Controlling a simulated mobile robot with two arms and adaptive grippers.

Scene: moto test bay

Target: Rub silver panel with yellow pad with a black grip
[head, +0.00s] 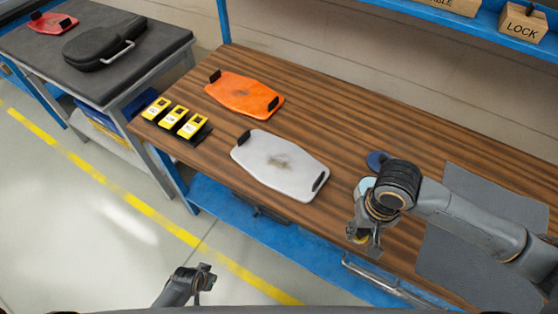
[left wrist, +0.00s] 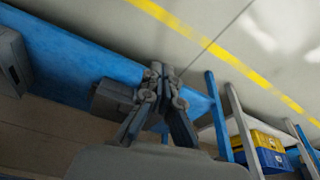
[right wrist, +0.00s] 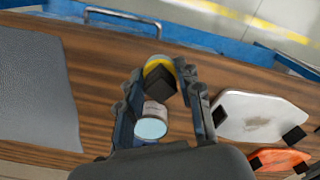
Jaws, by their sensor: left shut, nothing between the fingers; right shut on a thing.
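The silver panel (head: 262,172) lies flat on the wooden bench, with black end blocks and a dark smudge in its middle. It also shows in the right wrist view (right wrist: 275,105). My right gripper (head: 362,236) is right of the panel near the bench's front edge. In the right wrist view it is shut on the black grip (right wrist: 161,84) of the yellow pad (right wrist: 157,62), whose yellow edge shows beyond the grip. The pad is apart from the panel. My left gripper (head: 205,277) is shut and empty, low in front of the bench.
A can with a pale blue top (right wrist: 150,127) stands by my right gripper, near a dark blue disc (head: 376,161). An orange panel (head: 240,92) lies behind the silver one. Several yellow devices (head: 172,117) are at left. Grey mats (head: 490,190) cover the bench's right.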

